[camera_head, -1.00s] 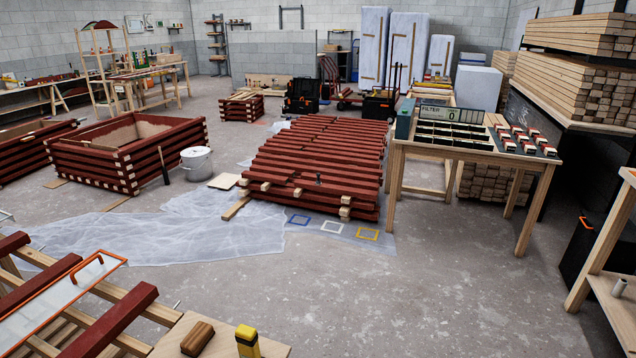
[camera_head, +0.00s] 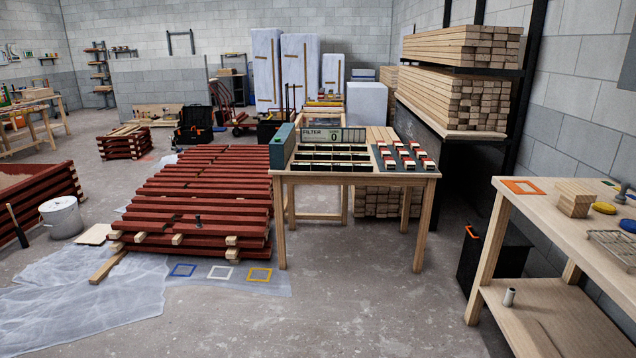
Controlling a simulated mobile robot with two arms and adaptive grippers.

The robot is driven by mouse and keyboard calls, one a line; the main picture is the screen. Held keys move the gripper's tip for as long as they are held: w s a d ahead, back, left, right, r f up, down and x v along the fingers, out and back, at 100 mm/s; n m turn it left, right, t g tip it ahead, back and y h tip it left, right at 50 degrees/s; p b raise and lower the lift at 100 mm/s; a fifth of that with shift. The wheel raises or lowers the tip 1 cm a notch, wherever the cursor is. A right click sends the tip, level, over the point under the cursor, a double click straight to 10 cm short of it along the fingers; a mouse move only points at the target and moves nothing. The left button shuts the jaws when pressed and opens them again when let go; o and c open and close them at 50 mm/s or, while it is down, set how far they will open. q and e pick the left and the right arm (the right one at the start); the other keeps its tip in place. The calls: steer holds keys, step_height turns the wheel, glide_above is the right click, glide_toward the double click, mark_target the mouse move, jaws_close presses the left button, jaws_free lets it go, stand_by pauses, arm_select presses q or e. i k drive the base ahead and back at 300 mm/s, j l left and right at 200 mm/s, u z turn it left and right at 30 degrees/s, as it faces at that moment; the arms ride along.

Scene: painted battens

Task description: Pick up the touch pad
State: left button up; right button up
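I cannot single out a touch pad for certain. A pale wooden block (camera_head: 575,198) stands left of the yellow disc.
A wire rack (camera_head: 612,243) lies on the workbench's near part. A table (camera_head: 352,174) with a filter display (camera_head: 333,135) and red-and-white items (camera_head: 405,158) stands in the middle. Red battens (camera_head: 200,195) are stacked left of it. Concrete floor (camera_head: 370,310) in front is clear.

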mark_target(200, 225)
steer(key=i+u, duration=0.15)
steer(key=i, duration=0.35)
steer(key=i+l+u, duration=0.15)
steer(key=i, duration=0.3)
steer(key=i+u, duration=0.2)
steer(key=i, duration=0.3)
steer(key=i+l+u, duration=0.15)
steer(key=i, duration=0.3)
steer(key=i+j+u, duration=0.1)
steer(key=i+u, duration=0.2)
steer(key=i, duration=0.8)
steer(key=i+l+u, duration=0.25)
steer(key=i, duration=0.9)
steer(key=j, duration=0.15)
